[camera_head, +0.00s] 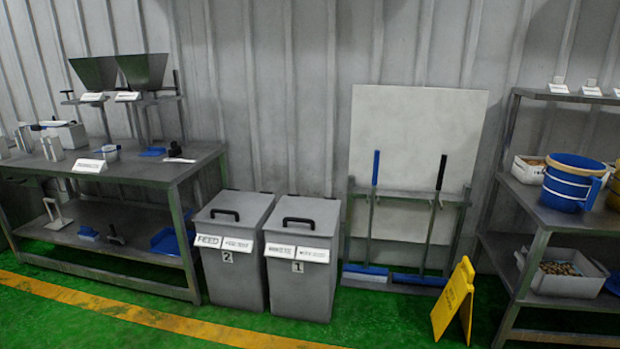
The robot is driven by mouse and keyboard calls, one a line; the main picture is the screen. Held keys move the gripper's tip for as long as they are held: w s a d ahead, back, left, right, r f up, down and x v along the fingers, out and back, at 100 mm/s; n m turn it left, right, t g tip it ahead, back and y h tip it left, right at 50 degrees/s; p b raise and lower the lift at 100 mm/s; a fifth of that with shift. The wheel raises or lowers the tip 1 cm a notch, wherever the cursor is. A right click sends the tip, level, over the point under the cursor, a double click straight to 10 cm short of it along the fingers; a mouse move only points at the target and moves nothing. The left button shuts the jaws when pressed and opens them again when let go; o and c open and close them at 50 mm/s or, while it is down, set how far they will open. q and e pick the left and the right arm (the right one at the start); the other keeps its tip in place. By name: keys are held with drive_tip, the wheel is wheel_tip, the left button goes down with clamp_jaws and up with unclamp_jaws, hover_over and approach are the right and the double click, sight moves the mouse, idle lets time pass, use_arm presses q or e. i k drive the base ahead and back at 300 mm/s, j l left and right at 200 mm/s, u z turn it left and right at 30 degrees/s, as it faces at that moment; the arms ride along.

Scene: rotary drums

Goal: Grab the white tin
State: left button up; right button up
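No object is clearly readable as the white tin. Neither of my grippers shows in the head view.
Two grey lidded bins (238,275) (301,285) stand on the green floor right of the bench. A yellow floor sign (455,302) stands before the right shelf (533,212), which holds a blue bucket (570,184). The front floor is clear.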

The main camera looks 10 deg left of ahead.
sight(110, 153)
drive_tip(key=i+u, duration=0.4)
drive_tip(key=i, duration=0.2)
drive_tip(key=i+l+u, duration=0.25)
drive_tip(key=i+u, duration=0.15)
drive_tip(key=i, duration=0.2)
drive_tip(key=i+j+u, duration=0.15)
drive_tip(key=i+u, duration=0.25)
drive_tip(key=i+j+u, duration=0.15)
drive_tip(key=u, duration=0.25)
drive_tip(key=i+u, duration=0.4)
drive_tip(key=i+j+z, duration=0.25)
drive_tip(key=i, duration=0.25)
drive_tip(key=i+j+z, duration=0.25)
drive_tip(key=i+j, duration=0.1)
drive_tip(key=i, duration=0.1)
